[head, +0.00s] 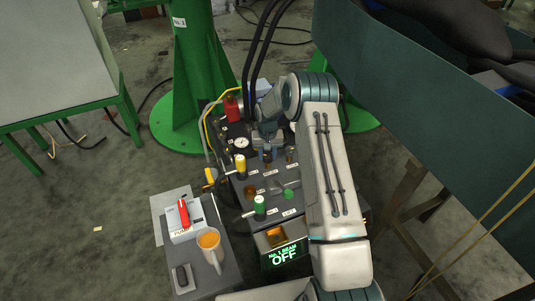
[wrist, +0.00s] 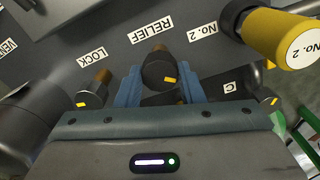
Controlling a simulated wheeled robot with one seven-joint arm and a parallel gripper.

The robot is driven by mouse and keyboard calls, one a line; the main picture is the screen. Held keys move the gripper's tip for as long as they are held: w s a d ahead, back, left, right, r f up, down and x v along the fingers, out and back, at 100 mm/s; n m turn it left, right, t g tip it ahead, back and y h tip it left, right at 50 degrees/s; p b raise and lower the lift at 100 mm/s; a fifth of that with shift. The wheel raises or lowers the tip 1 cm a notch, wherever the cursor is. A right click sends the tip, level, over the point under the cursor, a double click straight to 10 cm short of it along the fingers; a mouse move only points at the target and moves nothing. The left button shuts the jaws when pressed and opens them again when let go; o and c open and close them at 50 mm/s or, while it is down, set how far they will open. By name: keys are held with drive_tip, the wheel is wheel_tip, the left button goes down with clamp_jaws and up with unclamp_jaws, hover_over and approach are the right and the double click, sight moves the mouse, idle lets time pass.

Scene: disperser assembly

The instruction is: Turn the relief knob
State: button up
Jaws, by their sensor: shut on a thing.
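The relief knob (wrist: 158,72) is a dark round knob with a yellow mark on its face, below the RELIEF label (wrist: 151,29) in the wrist view. My gripper (wrist: 158,88) has its two blue fingers on either side of the knob and is shut on it. In the head view my gripper (head: 267,140) is over the back part of the dark control panel (head: 242,187). In that view I cannot clearly make out the knob at the fingers.
The LOCK knob (wrist: 91,96) is close to one finger. A yellow No. 2 handle (wrist: 284,38) sticks out on the other side. A green-capped handle (head: 259,206), a gauge (head: 242,143) and an OFF display (head: 283,256) crowd the panel.

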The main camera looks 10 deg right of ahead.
sight(267, 155)
drive_tip(key=o, duration=1)
wheel_tip(267, 155, up, 14)
drive_tip(key=p, duration=0.3)
